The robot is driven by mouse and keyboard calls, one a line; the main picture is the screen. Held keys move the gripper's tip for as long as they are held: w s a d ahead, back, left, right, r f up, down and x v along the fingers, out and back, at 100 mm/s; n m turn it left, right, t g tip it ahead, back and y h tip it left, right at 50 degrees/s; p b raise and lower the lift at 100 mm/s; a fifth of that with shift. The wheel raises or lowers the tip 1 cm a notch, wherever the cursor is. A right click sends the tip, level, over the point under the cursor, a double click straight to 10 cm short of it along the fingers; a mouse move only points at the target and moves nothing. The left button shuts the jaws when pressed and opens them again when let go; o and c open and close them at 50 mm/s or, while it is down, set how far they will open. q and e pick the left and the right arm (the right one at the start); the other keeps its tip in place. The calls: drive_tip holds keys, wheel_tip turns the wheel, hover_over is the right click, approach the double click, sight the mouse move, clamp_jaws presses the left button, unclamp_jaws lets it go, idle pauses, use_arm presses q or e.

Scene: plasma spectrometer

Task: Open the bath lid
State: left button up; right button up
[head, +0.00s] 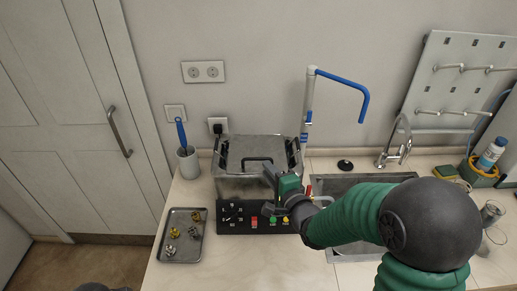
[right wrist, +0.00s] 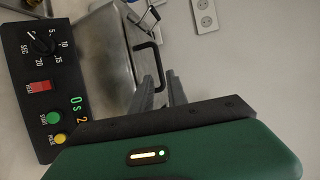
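The bath is a metal box with a flat steel lid (head: 240,149), and it stands on the counter at the back wall. The lid looks closed. Its black bar handle (head: 257,160) lies on top and also shows in the right wrist view (right wrist: 146,52). My right gripper (head: 268,192) is over the front edge of the bath, near the handle and above the control panel. My left gripper is not in view.
A black control panel (head: 236,217) with a dial, red switch and buttons fronts the bath. A tray (head: 181,252) with small metal parts lies at front left, a cup (head: 188,165) behind it. A blue-tipped pipe (head: 309,105), a sink (head: 345,187) and a faucet (head: 404,145) are to the right.

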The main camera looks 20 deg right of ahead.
sight(257, 159)
drive_tip(key=x, duration=0.5)
drive_tip(key=p+x, duration=0.1)
drive_tip(key=x, duration=0.1)
drive_tip(key=shift+w+a, duration=0.25)
drive_tip(key=shift+a, duration=0.1)
drive_tip(key=shift+w+f, duration=0.1)
drive_tip(key=shift+w, duration=0.1)
drive_tip(key=shift+d, duration=0.1)
drive_tip(key=shift+d, duration=0.1)
clamp_jaws()
drive_tip(key=shift+f, duration=0.2)
